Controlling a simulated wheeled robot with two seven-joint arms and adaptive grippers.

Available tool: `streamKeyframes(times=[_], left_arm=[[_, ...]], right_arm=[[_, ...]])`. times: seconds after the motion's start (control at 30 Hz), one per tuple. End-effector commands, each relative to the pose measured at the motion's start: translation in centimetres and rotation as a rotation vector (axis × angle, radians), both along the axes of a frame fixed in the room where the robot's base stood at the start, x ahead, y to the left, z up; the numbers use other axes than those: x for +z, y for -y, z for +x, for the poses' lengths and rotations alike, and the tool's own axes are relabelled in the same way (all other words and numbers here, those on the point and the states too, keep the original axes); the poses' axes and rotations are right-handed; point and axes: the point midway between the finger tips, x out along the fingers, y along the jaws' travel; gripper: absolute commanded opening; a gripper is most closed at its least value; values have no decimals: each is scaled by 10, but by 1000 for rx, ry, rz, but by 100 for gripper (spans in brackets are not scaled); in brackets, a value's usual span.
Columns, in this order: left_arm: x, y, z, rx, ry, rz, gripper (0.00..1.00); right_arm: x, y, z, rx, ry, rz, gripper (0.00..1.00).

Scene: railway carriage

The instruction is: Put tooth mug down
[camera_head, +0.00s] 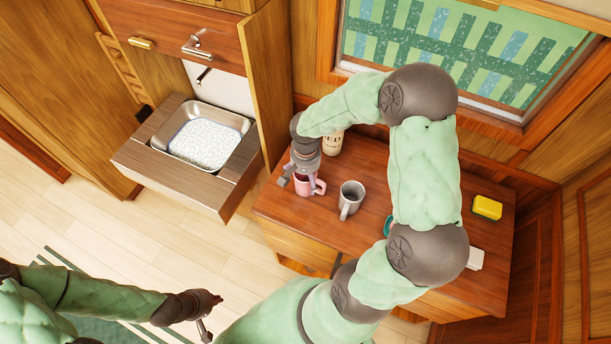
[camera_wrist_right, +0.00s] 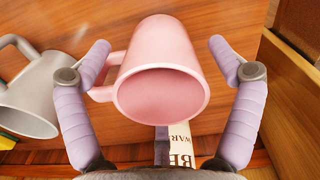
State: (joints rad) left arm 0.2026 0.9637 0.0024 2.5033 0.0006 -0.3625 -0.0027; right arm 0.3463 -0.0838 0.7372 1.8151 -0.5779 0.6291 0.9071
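A pink mug (camera_head: 304,186) is at the left part of the wooden table top, and it fills the middle of the right wrist view (camera_wrist_right: 160,70). My right gripper (camera_head: 296,178) reaches down over it. In the right wrist view its two fingers (camera_wrist_right: 160,52) stand on either side of the mug, with gaps visible, so it looks open around the mug. The mug appears to rest on the table. A grey mug (camera_head: 351,196) stands to its right, also at the left of the wrist view (camera_wrist_right: 30,88). My left gripper (camera_head: 212,316) is low, over the floor, empty with fingers apart.
A pale labelled container (camera_head: 332,142) stands behind the mugs. A yellow block (camera_head: 487,207) and a white item (camera_head: 475,259) lie on the table (camera_head: 440,294) at right. A teal item (camera_head: 387,226) is partly hidden by my arm. A drawer with a metal basin (camera_head: 236,118) stands open at left.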

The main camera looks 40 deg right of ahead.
Motion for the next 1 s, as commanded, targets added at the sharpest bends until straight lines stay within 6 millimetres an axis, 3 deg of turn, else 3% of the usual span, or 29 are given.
streamKeyframes(times=[0.17, 0.33, 0.8, 1.0], left_arm=[[0, 0, 0, 0, 0, 0, 0], [0, 0, 0, 0, 0, 0, 0], [0, 0, 0, 0, 0, 0, 0], [0, 0, 0, 0, 0, 0, 0]], right_arm=[[0, 0, 0, 0, -1, 0, 92], [12, 0, 1, 1, 2, -2, 92], [98, 0, 1, -1, 4, -1, 92], [116, 0, 0, 1, 1, 0, 92]])
